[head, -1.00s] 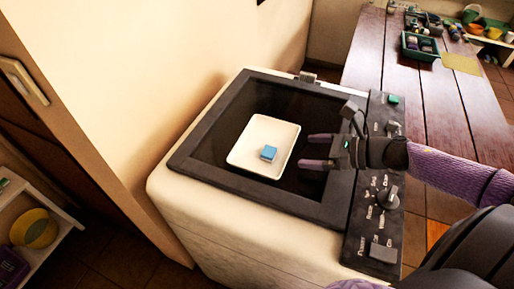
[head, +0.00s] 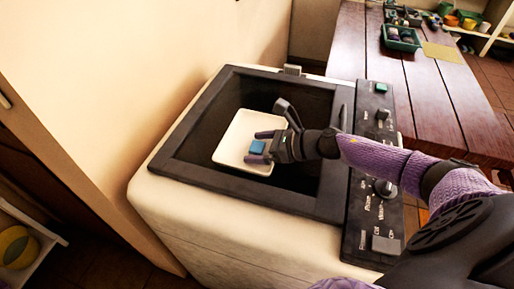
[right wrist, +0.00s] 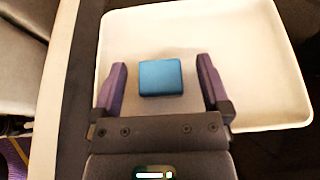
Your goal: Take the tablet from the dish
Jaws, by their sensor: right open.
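The tablet (head: 257,147) is a small blue block lying in the white square dish (head: 232,137). The dish sits in the dark recess of the white machine. My right gripper (head: 259,147) is open over the dish, its two purple fingers on either side of the tablet. In the right wrist view the tablet (right wrist: 160,77) lies between the open fingers (right wrist: 161,85), with a gap on both sides; the dish (right wrist: 262,60) spreads around and behind it. Whether the fingers touch the dish cannot be told. My left gripper is not in view.
The machine's dark frame (head: 165,165) surrounds the dish. A control panel (head: 365,200) with knobs runs along its right side. A wooden table (head: 425,95) with a green tray (head: 401,40) stands behind at the right. A beige wall (head: 130,80) is close on the left.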

